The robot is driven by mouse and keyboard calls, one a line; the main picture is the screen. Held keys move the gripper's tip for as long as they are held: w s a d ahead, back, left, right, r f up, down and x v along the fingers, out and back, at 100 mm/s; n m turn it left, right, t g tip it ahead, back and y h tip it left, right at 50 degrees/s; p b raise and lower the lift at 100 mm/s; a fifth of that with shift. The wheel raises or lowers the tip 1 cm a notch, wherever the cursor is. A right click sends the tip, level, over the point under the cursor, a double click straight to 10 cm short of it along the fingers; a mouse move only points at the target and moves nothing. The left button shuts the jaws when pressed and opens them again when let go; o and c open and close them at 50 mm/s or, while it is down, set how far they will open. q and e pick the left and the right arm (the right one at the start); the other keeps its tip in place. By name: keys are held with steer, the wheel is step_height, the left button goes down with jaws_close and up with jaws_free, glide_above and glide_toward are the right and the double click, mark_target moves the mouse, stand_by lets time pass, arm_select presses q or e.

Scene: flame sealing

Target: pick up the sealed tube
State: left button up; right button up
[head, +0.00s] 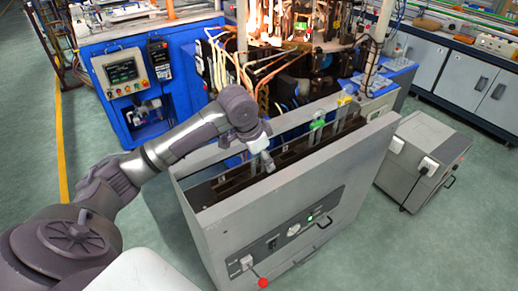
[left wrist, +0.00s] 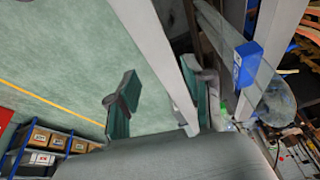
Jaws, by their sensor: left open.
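My left gripper (head: 265,162) is over the open top of the grey box-shaped machine (head: 290,215) in the head view. In the left wrist view its two dark green finger pads (left wrist: 163,97) stand apart, with the machine's grey rim between them. A clear tube with a blue band (left wrist: 245,63) lies to the right of the fingers, apart from them. In the head view a green-marked piece (head: 317,125) and a yellow-marked piece (head: 345,100) stand along the opening. I cannot tell which tube is sealed. My right gripper is not in view.
A blue machine with glowing parts and many cables (head: 285,70) stands right behind the opening. A blue control cabinet (head: 125,75) is at the back left, and a smaller grey box (head: 425,155) is at the right. Green floor is free at the left.

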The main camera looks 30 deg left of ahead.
arm_select(q)
steer(key=w+a+r+n, duration=0.1)
steer(key=w+a+r, duration=0.1)
steer(key=a+r, duration=0.75)
steer(key=shift+n, duration=0.3)
steer(key=w+f, duration=0.1)
steer(key=f, duration=0.1)
steer(key=w+d+f, duration=0.1)
steer(key=f, duration=0.1)
steer(key=w+d+f+p, duration=0.1)
steer(key=f, duration=0.1)
steer(key=shift+w+d, duration=0.15)
steer(key=shift+d, duration=0.1)
steer(key=x, duration=0.2)
steer(key=p+x, duration=0.1)
steer(key=x, duration=0.1)
steer(key=shift+w+a, duration=0.25)
steer(key=shift+w, duration=0.05)
steer(key=shift+w+f+t, duration=0.2)
steer(key=shift+f+t, duration=0.1)
steer(key=shift+f, duration=0.2)
steer(key=shift+d, duration=0.1)
steer(key=shift+c, duration=1.2)
jaws_close()
